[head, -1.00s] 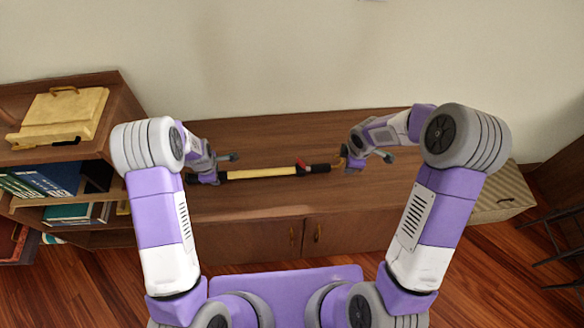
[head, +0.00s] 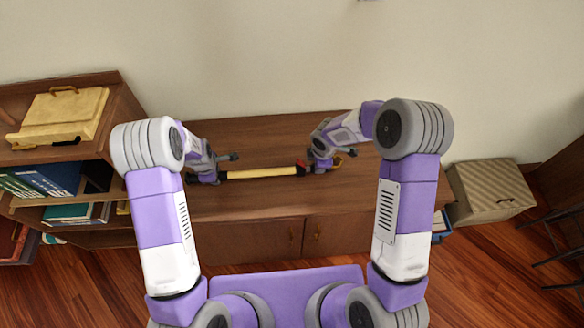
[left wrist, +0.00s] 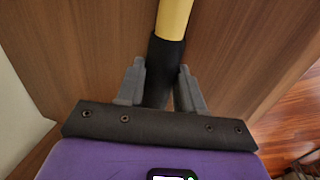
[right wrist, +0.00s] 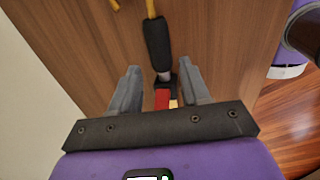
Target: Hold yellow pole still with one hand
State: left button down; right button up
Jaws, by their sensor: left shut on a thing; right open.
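The yellow pole (head: 262,173) lies roughly level across the brown cabinet top, with black sections at both ends. My left gripper (head: 216,169) is shut on its left black grip, which shows between the fingers in the left wrist view (left wrist: 166,60). My right gripper (head: 324,164) is open at the pole's right end. In the right wrist view its fingers stand on either side of the pole near a red part (right wrist: 162,99), with a gap on both sides. A black foam sleeve (right wrist: 157,45) extends beyond them. I cannot tell the pole's height above the cabinet.
The cabinet top (head: 250,205) is otherwise mostly clear. A bookshelf with books (head: 50,178) and a yellow case (head: 62,115) stands at the left. A beige box (head: 490,190) is on the floor at the right. The wall is close behind.

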jog(key=shift+w+f, duration=0.25)
jog(key=shift+f, duration=0.95)
jog(key=shift+w+f, duration=0.2)
jog(key=shift+f, duration=0.95)
grip_shut()
